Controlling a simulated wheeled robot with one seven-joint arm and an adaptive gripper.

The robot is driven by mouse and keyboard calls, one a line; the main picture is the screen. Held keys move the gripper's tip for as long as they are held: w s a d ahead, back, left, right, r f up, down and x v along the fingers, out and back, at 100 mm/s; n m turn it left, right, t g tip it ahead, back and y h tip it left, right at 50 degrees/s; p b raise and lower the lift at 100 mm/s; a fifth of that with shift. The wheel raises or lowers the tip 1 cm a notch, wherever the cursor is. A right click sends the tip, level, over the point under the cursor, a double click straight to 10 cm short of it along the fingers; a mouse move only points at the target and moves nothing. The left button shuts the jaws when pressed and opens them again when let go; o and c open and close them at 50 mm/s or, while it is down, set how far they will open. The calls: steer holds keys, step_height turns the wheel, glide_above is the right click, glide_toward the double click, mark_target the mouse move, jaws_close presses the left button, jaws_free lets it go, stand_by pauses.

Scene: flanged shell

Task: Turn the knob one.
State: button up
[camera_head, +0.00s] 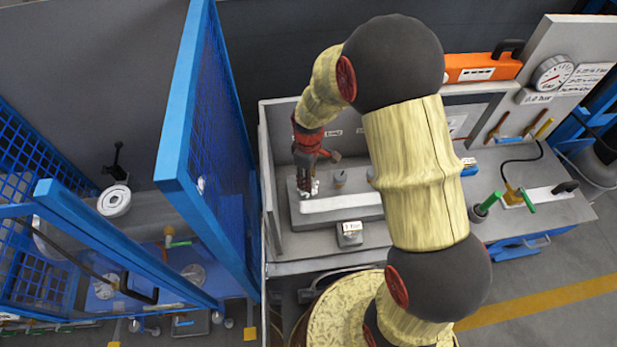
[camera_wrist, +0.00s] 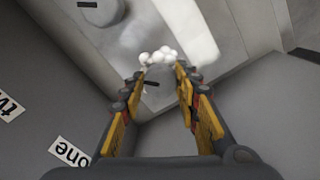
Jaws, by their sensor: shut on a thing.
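Knob one is a small white lobed knob (camera_wrist: 158,54) at the fingertips in the wrist view. It also shows as a pale shape (camera_head: 313,188) under my gripper in the head view, on the left part of a grey block. My gripper (camera_wrist: 158,78) points down at it, its yellow-padded fingers on either side and shut on it. The fingers hide part of the knob, so its exact turn cannot be read. A label reading "one" (camera_wrist: 70,152) is on the grey panel, with a partly cut-off label (camera_wrist: 8,107) beside it.
A grey round post (camera_head: 340,177) stands right of the knob. A small labelled box (camera_head: 350,232) sits in front. A blue mesh fence (camera_head: 215,130) rises close on the left. An orange case (camera_head: 482,67), a gauge (camera_head: 552,73) and green-handled fittings (camera_head: 490,203) are to the right.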

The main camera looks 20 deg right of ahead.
steer(key=m, duration=0.8)
steer(key=shift+a+p, duration=0.15)
steer(key=shift+p, duration=0.2)
steer(key=shift+m, duration=0.3)
steer(key=o, duration=1.1)
steer(key=shift+o, duration=0.3)
steer(key=shift+s, duration=0.1)
step_height(320, 180, up, 12)
